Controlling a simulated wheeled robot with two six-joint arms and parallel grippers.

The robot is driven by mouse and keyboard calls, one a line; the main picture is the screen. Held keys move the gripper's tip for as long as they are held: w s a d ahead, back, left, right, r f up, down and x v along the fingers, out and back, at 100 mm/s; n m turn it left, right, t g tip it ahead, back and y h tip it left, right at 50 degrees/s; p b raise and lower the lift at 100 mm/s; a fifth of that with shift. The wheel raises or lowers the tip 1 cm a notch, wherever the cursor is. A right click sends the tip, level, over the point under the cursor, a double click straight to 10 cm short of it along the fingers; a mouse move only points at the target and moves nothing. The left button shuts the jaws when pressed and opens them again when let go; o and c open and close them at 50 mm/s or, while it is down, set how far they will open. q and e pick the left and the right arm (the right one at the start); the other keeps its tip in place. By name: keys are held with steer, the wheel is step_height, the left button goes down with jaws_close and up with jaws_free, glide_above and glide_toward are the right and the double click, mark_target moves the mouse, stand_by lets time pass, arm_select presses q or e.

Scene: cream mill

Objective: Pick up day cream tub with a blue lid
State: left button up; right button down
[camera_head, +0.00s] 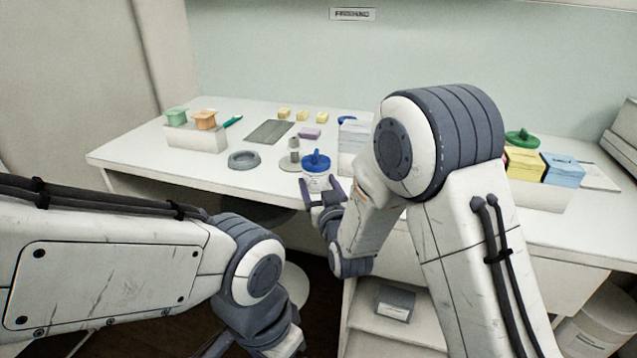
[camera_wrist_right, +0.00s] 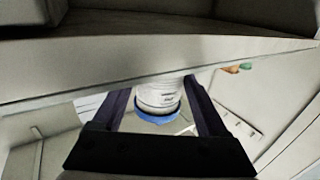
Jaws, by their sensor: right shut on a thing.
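The day cream tub is white with a blue lid (camera_head: 316,162) and appears at the front edge of the table in the head view. My right gripper (camera_head: 322,188) is shut on the tub, with one dark finger on each side of its white body. In the right wrist view the tub (camera_wrist_right: 158,98) sits between the two fingers, its blue lid toward the bottom of the picture. I cannot tell whether its base touches the table. My left gripper (camera_head: 255,340) is low in the head view, away from the table; its fingers are mostly hidden.
A grey ring dish (camera_head: 243,160) and a small stand (camera_head: 293,155) are left of the tub. Yellow and blue boxes stand right, behind my right arm. A grey mat (camera_head: 270,132) lies behind.

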mark_target(322, 169)
steer(key=r, duration=0.4)
steer(key=shift+s+d+r, duration=0.15)
steer(key=shift+d+r, duration=0.2)
steer(key=shift+r, duration=0.05)
arm_select(q)
steer(key=shift+r+p, duration=0.35)
arm_select(e)
steer(key=s+d+r, duration=0.5)
steer(key=d+r, duration=0.1)
steer(key=d, duration=0.3)
steer(key=shift+s+d, duration=0.25)
steer(key=shift+s, duration=0.15)
